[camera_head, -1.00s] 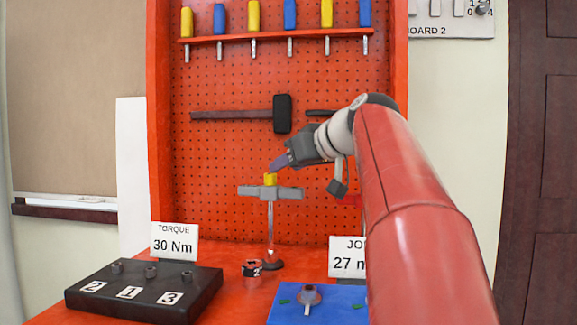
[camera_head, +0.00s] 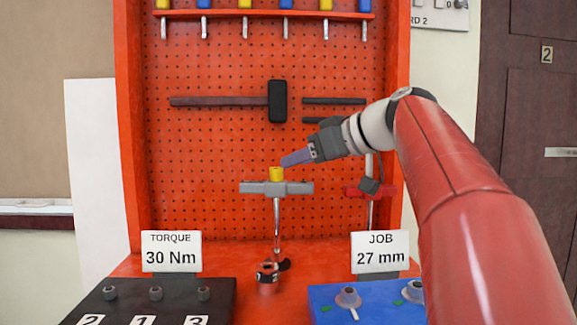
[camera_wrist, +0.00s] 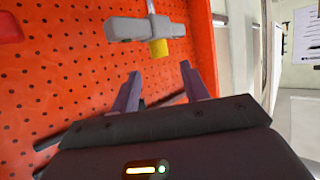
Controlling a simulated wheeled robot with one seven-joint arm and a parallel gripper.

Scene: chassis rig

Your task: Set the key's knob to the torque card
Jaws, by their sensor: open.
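The key (camera_head: 277,215) stands upright with a grey crossbar (camera_head: 262,188) and a yellow knob (camera_head: 277,174) on top. No setting on the knob can be read. The torque card (camera_head: 170,251) reads 30 Nm, at the left in the head view. My gripper (camera_head: 284,160) is just right of and slightly above the knob; contact cannot be told from the head view. In the wrist view my gripper (camera_wrist: 163,84) has its fingers apart with nothing between them. The knob (camera_wrist: 158,48) and crossbar (camera_wrist: 140,29) lie beyond the fingertips.
A JOB card (camera_head: 381,252) reads 27 mm. A black block (camera_head: 215,300) with numbered sockets and a blue block (camera_head: 325,297) stand in front. A small dark ring (camera_head: 267,275) sits by the key's foot. A red-handled tool (camera_head: 360,192) stands right. The pegboard (camera_head: 220,140) is behind.

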